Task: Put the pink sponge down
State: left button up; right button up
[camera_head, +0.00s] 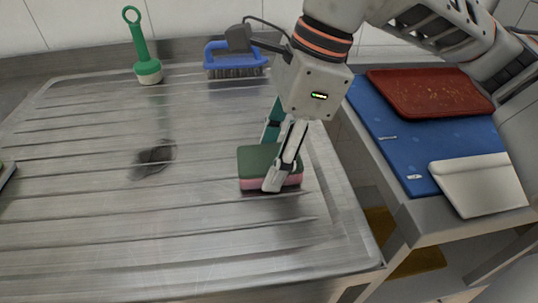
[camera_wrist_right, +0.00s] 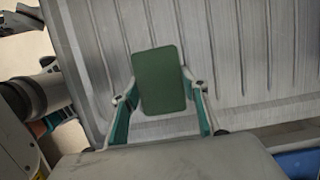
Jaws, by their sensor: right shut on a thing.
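The pink sponge (camera_head: 255,184) has a dark green top layer and a pink lower layer. It is at the right part of the ribbed metal drainboard (camera_head: 90,215), with its green side up. My right gripper (camera_head: 276,182) reaches down from above and is shut on the sponge, one finger on its near side. The right wrist view shows the sponge's green face (camera_wrist_right: 160,80) between the two fingers. I cannot tell whether its underside touches the metal.
A dark smudge (camera_head: 154,158) marks the drainboard left of the sponge. A green-handled brush (camera_head: 146,62) and a blue brush (camera_head: 235,62) are at the back. Blue (camera_head: 395,150), red (camera_head: 425,90) and white boards (camera_head: 480,185) lie on the right table. The drainboard's front is clear.

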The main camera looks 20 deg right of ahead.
pick_arm(q)
jog(key=shift+w+r, duration=0.3)
jog(key=shift+r, duration=0.15)
jog(key=shift+f, duration=0.1)
pick_arm(e)
jog(key=shift+f, duration=0.1)
jog(key=o, duration=1)
pick_arm(q)
jog(key=shift+s+f, duration=0.25)
